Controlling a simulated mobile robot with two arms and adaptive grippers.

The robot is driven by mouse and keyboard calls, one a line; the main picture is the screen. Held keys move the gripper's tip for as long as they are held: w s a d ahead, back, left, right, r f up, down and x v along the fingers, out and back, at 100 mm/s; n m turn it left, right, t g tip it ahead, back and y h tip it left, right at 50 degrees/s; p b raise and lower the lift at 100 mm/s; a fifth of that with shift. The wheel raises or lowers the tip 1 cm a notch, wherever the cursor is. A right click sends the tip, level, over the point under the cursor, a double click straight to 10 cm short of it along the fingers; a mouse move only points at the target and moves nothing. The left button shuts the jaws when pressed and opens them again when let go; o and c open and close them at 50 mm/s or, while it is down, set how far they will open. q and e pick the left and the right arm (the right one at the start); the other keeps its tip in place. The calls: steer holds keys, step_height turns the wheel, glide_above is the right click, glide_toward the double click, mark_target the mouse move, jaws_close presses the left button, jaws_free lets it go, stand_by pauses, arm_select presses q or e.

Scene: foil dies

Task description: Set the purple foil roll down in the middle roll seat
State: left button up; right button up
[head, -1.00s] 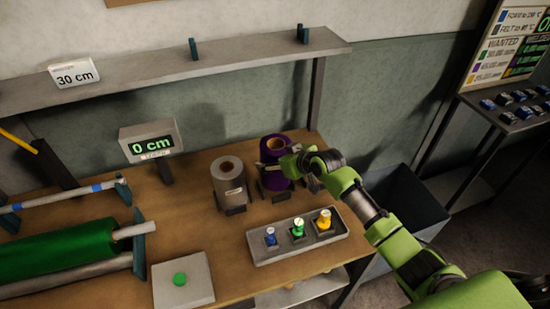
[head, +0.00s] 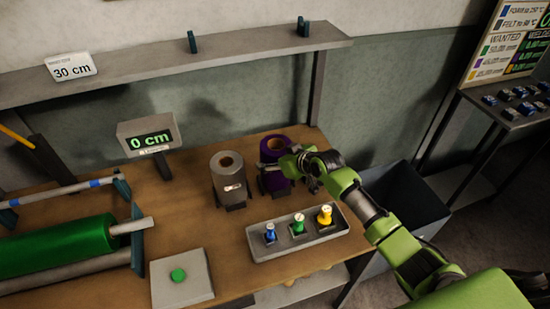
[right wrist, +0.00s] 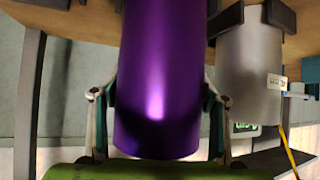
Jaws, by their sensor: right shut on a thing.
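The purple foil roll (head: 272,150) is upright at the back right of the table, to the right of the grey roll (head: 228,178). My right gripper (head: 284,166) is shut on it from the right. In the right wrist view the purple roll (right wrist: 158,60) fills the middle, with a finger of my right gripper (right wrist: 158,100) on each side. Dark brackets are partly visible low around both rolls. The purple roll's lower end is mostly hidden, so I cannot tell whether it touches the table or a seat. My left gripper is out of view.
A grey tray (head: 258,252) with blue, green and yellow-topped pieces stands in front of the rolls. A green roll (head: 60,248) lies at left, near a green button (head: 178,275). A shelf (head: 130,72) runs above.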

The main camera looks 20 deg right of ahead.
steer(key=shift+w+f+b, duration=0.1)
steer(key=shift+f+b, duration=0.65)
steer(key=shift+f, duration=0.15)
steer(key=o, duration=1.9)
steer(key=shift+s+f, duration=0.2)
steer(key=shift+f, duration=0.05)
steer(key=shift+s+d+r, duration=0.2)
steer(key=shift+s+r, duration=0.2)
steer(key=v, duration=1.1)
